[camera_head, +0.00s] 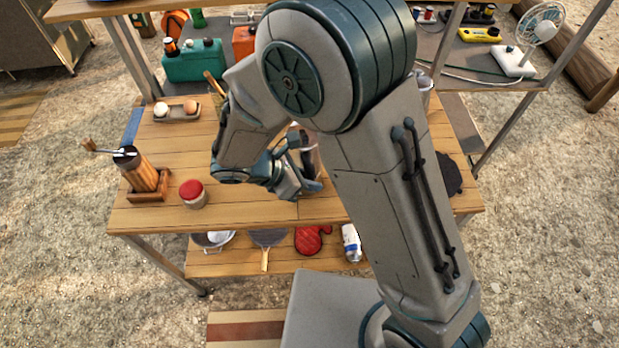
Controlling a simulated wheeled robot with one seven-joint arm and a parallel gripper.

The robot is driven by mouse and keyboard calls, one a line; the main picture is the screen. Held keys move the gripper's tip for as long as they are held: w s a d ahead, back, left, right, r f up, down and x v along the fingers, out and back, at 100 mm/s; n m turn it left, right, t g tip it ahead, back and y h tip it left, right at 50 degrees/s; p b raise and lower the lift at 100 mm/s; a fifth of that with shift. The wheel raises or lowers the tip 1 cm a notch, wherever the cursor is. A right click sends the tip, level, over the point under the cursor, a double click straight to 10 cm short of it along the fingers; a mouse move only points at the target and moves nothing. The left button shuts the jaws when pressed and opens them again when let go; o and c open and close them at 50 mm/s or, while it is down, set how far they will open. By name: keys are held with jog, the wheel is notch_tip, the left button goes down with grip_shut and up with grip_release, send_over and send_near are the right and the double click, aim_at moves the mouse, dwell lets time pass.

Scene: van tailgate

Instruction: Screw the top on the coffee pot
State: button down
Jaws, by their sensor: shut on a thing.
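My gripper (305,188) is low over the middle of the wooden table, its fingers pointing to the right. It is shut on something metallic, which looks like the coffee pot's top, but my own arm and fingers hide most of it. A grey metallic surface (311,160), likely part of the coffee pot, shows just behind the fingers. I cannot tell whether top and pot touch or how they line up.
On the table (245,208), a coffee grinder (141,172) and a red-lidded jar (193,194) stand at left. An egg tray (177,113) is at the back left, a dark round mat (448,175) at right.

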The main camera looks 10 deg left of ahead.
jog(key=shift+f, duration=0.2)
jog(key=c, duration=1.2)
grip_release()
jog(key=shift+a+r, duration=0.1)
jog(key=b+v, duration=0.1)
jog(key=v, duration=1.2)
jog(key=shift+a+r, duration=0.15)
jog(key=shift+r, duration=0.1)
jog(key=shift+s, duration=0.1)
